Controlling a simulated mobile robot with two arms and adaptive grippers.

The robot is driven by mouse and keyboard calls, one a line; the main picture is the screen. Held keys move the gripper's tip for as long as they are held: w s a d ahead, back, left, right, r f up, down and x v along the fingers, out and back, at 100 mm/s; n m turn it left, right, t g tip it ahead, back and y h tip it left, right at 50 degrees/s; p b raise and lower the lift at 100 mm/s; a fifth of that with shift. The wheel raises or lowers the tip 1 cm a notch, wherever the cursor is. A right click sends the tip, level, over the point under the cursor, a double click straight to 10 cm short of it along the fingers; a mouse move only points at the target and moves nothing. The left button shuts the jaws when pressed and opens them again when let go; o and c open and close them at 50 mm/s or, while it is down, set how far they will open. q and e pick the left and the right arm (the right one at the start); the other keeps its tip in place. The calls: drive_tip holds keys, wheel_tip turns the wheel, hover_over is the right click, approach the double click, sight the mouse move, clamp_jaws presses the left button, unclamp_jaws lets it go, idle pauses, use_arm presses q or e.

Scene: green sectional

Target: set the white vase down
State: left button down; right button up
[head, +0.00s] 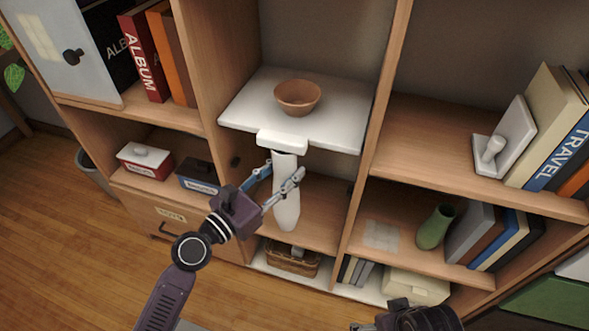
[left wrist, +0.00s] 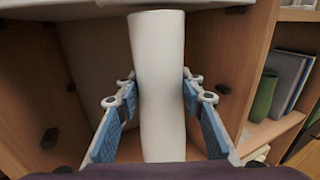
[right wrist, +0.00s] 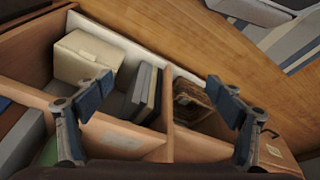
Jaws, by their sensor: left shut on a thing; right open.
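The white vase (head: 286,200) is tall and narrow and stands upright in the middle compartment of the shelf unit, below a white shelf board. My left gripper (head: 280,178) is shut on its upper part. In the left wrist view the vase (left wrist: 160,90) fills the space between the two blue-padded fingers (left wrist: 160,95). I cannot tell whether its base touches the wooden shelf (head: 318,225) under it. My right gripper (right wrist: 158,95) is open and empty, and faces the lower shelves; in the head view only part of that arm shows at the bottom edge.
A brown bowl (head: 298,97) sits on the white board (head: 345,120) above the vase. A green vase (head: 435,228) and books stand in the right compartment. Two small boxes, one red and white (head: 145,160), are at the left. A wicker basket (head: 292,260) is below.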

use_arm(q)
drive_tip(key=shift+w+d+b, duration=0.6)
drive_tip(key=shift+w+d, duration=0.45)
drive_tip(key=shift+w, duration=2.25)
wheel_tip(320, 180, down, 7)
drive_tip(key=b, duration=0.5)
drive_tip(key=shift+r, duration=0.2)
use_arm(e)
drive_tip(key=shift+w+a+r+n+t+y, duration=0.1)
drive_tip(key=shift+w+a+r+t+y, duration=0.6)
drive_tip(key=shift+w+r+t, duration=1.35)
drive_tip(key=shift+w+a+r+n+t+y, duration=0.15)
drive_tip(key=shift+w+a+r+t, duration=1.05)
drive_tip(key=shift+w+r, duration=1.6)
drive_tip(key=shift+w+a+r+n+t+y, duration=0.1)
drive_tip(key=shift+w+a+r+t+y, duration=0.55)
drive_tip(key=shift+w+r+t, duration=1.7)
use_arm(q)
drive_tip(key=shift+w, duration=0.1)
use_arm(e)
drive_tip(key=shift+w+a+f+g, duration=0.2)
drive_tip(key=shift+w+f+g, duration=0.3)
drive_tip(key=shift+w+g, duration=0.2)
use_arm(q)
drive_tip(key=c, duration=1.6)
unclamp_jaws()
drive_tip(key=shift+f+b, duration=0.25)
drive_tip(key=shift+b, duration=0.05)
drive_tip(key=o, duration=0.3)
